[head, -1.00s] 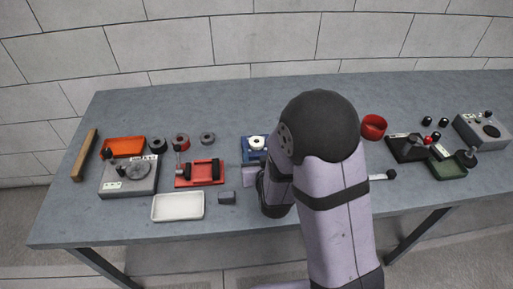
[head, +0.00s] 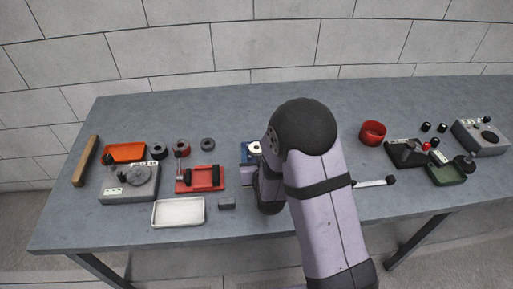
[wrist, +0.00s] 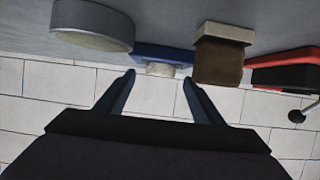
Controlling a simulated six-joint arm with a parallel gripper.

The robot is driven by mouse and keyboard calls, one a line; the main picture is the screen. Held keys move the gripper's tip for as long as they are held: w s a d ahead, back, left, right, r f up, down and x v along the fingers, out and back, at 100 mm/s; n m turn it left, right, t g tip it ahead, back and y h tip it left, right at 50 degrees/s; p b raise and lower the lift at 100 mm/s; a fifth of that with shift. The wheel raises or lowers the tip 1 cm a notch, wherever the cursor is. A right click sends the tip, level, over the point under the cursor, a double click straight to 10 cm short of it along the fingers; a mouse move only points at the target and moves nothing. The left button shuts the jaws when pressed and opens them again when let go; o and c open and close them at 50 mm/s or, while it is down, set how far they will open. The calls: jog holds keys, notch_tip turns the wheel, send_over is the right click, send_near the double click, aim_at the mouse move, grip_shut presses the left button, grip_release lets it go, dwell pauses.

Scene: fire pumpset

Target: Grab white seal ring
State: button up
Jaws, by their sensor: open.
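The white seal ring (head: 255,148) sits on a small blue holder (head: 246,155) near the middle of the table, partly hidden by my arm in the head view. In the wrist view the ring (wrist: 162,70) shows edge-on against the blue holder (wrist: 165,53), in line with the gap between my fingers. My gripper (wrist: 158,82) is open and empty, its two dark fingers apart on either side of that line. The ring appears ahead of the fingertips, not gripped. In the head view my arm hides the gripper.
In the wrist view, a grey round body (wrist: 92,25) and a brown block with a pale cap (wrist: 220,55) flank the holder. A red fixture (head: 200,178), white tray (head: 178,212) and orange tray (head: 124,152) stand left. A red cup (head: 372,133) stands right.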

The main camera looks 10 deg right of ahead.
aim_at(257, 151)
jog(key=shift+x, duration=1.5)
jog(key=c, duration=1.2)
jog(key=shift+r, duration=5)
